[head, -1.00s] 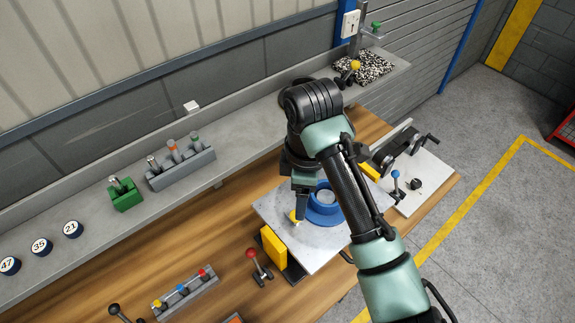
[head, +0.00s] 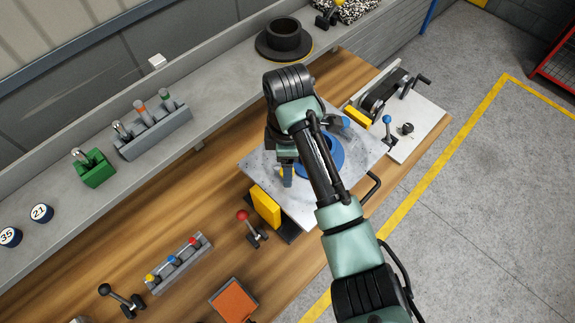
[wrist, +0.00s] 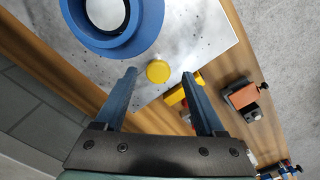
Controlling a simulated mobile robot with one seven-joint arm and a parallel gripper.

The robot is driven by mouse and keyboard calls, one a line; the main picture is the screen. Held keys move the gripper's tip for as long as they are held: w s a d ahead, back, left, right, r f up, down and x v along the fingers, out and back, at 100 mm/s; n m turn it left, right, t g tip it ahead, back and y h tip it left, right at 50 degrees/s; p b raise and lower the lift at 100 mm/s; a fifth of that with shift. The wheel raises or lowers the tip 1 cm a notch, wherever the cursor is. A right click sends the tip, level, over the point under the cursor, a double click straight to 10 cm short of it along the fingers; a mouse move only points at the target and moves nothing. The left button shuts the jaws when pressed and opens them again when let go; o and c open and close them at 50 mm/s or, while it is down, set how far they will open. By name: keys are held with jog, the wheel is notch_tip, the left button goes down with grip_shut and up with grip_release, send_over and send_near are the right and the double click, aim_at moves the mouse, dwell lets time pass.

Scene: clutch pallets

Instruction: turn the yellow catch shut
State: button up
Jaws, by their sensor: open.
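The yellow catch (wrist: 158,71) shows in the wrist view as a round yellow cap on the speckled grey plate (wrist: 205,38), beside a blue ring (wrist: 150,22). My gripper (wrist: 160,74) is open, with one finger on each side of the cap in that view. I cannot tell whether the fingers touch it or how high they are above the plate. In the head view my gripper (head: 287,181) is low over the plate's left part and hides most of the catch. The blue ring (head: 332,160) is partly behind my arm there.
A yellow block (head: 266,206) stands at the plate's near left edge, with a red-knobbed lever (head: 243,215) beside it. A white board with a blue-knobbed lever (head: 387,120) lies to the right. Bare wooden bench (head: 190,205) shows on the left.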

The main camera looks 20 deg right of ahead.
jog(key=shift+w+f, duration=0.15)
jog(key=shift+f, duration=0.7)
jog(key=shift+r, duration=0.1)
jog(key=shift+c, duration=0.8)
grip_shut()
